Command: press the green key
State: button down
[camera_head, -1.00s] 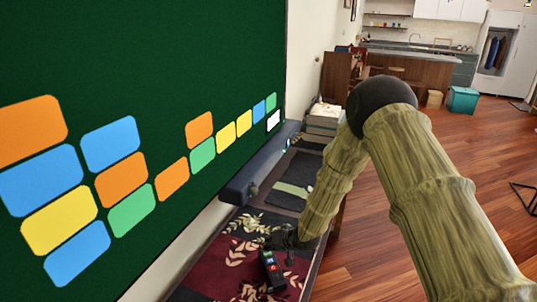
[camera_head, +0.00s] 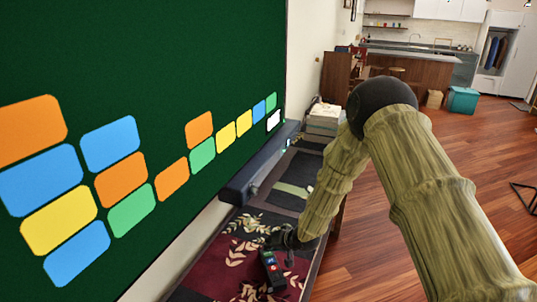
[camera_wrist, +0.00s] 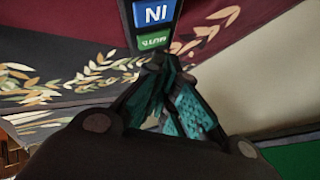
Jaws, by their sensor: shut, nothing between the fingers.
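A small black keypad (camera_head: 278,284) with coloured keys lies on the patterned cloth below the green board. The wrist view shows its blue key (camera_wrist: 155,12), marked with white letters, and its green key (camera_wrist: 153,41) just below that. The rest of the keypad is out of the wrist view.
A dark green board (camera_head: 150,60) with orange, blue, yellow, green and white tiles stands close on the left. A dark ledge (camera_head: 240,185) runs along its foot. The cloth (camera_head: 225,265) covers a long narrow surface. Open wooden floor (camera_head: 450,150) lies to the right.

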jog(key=shift+f, duration=0.4)
jog(key=shift+f, duration=0.2)
dwell(0.6)
jog(key=shift+r, duration=0.15)
jog(key=shift+r+p, duration=0.3)
jog(key=shift+r, duration=0.25)
jog(key=shift+r, duration=0.1)
jog(key=shift+r+p, duration=1.85)
jog(key=shift+r, duration=1.05)
